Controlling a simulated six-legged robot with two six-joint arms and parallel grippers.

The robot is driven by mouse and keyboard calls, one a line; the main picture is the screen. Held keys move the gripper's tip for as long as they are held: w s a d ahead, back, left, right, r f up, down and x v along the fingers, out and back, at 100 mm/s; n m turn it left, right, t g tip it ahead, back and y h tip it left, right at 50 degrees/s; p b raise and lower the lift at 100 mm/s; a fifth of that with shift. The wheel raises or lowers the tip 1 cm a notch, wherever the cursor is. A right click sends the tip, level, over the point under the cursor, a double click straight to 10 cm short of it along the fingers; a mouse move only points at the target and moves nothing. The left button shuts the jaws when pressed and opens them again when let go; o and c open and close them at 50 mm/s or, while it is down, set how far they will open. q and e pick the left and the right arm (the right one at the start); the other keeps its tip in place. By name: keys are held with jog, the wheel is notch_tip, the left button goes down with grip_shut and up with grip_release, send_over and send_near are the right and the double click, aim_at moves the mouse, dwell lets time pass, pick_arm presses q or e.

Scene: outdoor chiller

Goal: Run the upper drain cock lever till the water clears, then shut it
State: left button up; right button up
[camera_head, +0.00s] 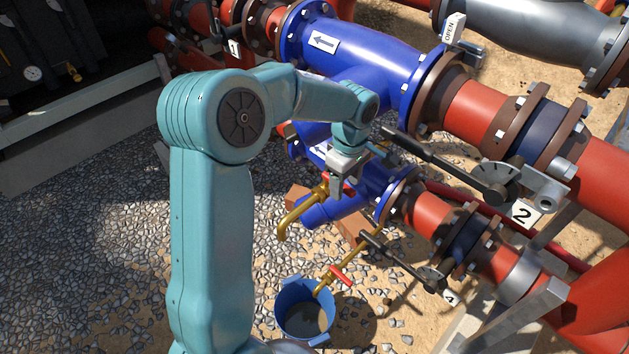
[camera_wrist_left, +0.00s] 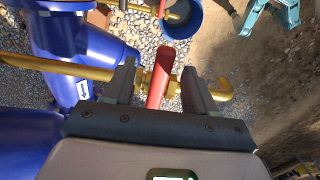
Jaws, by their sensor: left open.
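The upper drain cock (camera_head: 296,212) is a brass pipe with a downturned spout on the blue strainer body. Its red lever (camera_wrist_left: 161,76) stands roughly crosswise to the brass pipe (camera_wrist_left: 60,67) in the left wrist view. My left gripper (camera_head: 338,190) is at this cock, and in the wrist view its open fingers (camera_wrist_left: 158,85) stand on either side of the lever, apparently with gaps. In the head view the gripper partly hides the lever (camera_head: 326,186). I see no water at the upper spout.
A lower brass cock with a red lever (camera_head: 340,275) is above a blue bucket (camera_head: 281,314) on the gravel; the bucket holds something greyish. Black valve handles (camera_head: 420,150) marked 2 and 4 jut out to the right of my gripper. Large blue pipework (camera_head: 375,75) stands behind.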

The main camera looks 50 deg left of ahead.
aim_at(346, 185)
pick_arm(q)
jog(key=shift+o, duration=1.2)
notch_tip(346, 185, up, 7)
jog(key=p, duration=0.5)
